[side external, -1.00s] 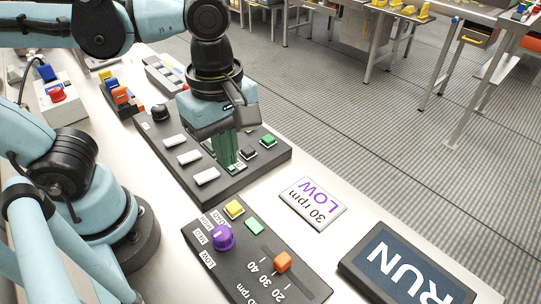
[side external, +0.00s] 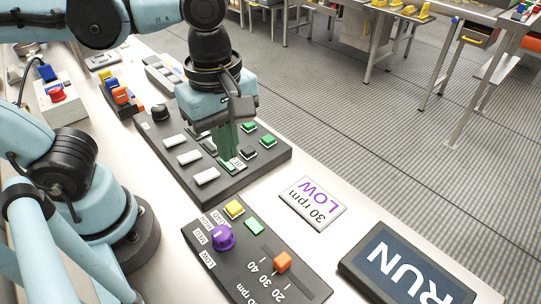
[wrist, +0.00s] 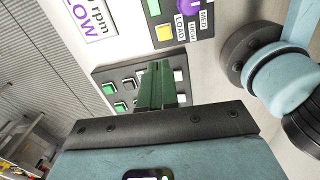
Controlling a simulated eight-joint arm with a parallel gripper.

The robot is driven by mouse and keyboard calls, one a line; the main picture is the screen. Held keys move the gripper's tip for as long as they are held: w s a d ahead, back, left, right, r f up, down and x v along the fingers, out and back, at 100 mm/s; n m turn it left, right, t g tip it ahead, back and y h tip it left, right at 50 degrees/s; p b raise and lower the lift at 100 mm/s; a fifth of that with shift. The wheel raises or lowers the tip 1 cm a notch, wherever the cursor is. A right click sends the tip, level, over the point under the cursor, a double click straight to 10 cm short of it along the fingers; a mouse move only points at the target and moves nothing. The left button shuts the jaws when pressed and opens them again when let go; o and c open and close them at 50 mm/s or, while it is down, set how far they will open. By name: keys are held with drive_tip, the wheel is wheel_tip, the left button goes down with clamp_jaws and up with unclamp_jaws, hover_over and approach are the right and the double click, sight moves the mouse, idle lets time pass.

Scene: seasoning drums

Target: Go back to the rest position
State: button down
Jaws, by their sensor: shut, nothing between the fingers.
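My gripper (side external: 229,158) has shut green fingers with nothing between them. It hangs down over the black panel (side external: 160,151) with white, black and green buttons, its tips close to the panel's small green-marked part near the front. I cannot tell whether the tips touch the panel. In the wrist view the shut fingers (wrist: 160,68) point at the same panel (wrist: 98,75) and hide part of it.
A control box with a purple knob (side external: 222,237) and orange slider (side external: 283,262) stands nearer the camera. A "30 rpm LOW" card (side external: 313,204) and a RUN screen (side external: 408,272) lie to its right. Other switch boxes, one with a red button (side external: 57,93), stand at the back left.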

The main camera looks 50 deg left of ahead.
drive_tip(key=w+a+f+m+t, duration=0.3)
drive_tip(key=w+a+m+t, duration=0.3)
drive_tip(key=m, duration=1.1)
drive_tip(key=shift+w+a+t, duration=0.4)
drive_tip(key=shift+w+a, duration=0.75)
drive_tip(key=shift+a, duration=0.95)
